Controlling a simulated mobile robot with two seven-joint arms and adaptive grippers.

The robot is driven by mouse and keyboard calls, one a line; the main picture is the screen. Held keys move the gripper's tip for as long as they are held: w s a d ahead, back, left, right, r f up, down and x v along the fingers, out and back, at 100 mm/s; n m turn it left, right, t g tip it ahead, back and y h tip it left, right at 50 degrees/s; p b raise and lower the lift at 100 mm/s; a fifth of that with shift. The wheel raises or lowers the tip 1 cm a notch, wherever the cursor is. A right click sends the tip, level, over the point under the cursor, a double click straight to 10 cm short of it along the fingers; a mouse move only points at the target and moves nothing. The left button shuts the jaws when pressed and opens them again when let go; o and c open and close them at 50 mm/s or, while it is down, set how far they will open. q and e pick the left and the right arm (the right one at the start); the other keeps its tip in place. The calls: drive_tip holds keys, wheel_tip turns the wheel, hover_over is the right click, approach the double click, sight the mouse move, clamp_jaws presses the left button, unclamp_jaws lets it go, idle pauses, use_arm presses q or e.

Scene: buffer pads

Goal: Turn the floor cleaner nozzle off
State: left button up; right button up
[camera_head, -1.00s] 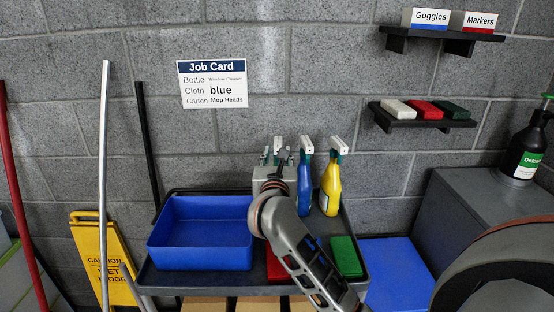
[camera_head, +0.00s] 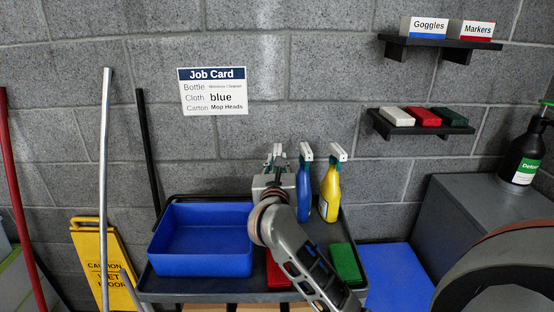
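Spray bottles stand in a row at the back of a dark tray (camera_head: 210,290). A blue bottle (camera_head: 304,193) and a yellow bottle (camera_head: 330,192), both with white nozzle heads, stand upright at the right. My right gripper (camera_head: 277,162) is just left of the blue bottle, its fingers pointing away from me. A white nozzle head (camera_head: 278,149) shows at its fingertips, and the body below it is hidden behind the gripper and wrist. I cannot tell whether the fingers touch it. No readable label shows which bottle is floor cleaner. My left gripper is out of view.
A blue bin (camera_head: 203,265) fills the tray's left. Red (camera_head: 275,270) and green (camera_head: 345,263) cloths lie in front of the bottles. Wall shelves (camera_head: 424,127) hold cloths and cartons. A job card (camera_head: 212,91) hangs on the wall. A black pump bottle (camera_head: 524,150) stands right.

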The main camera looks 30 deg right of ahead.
drive_tip(key=n+p, duration=0.1)
drive_tip(key=n, duration=1.6)
drive_tip(key=shift+n, duration=0.4)
drive_tip(key=o, duration=0.6)
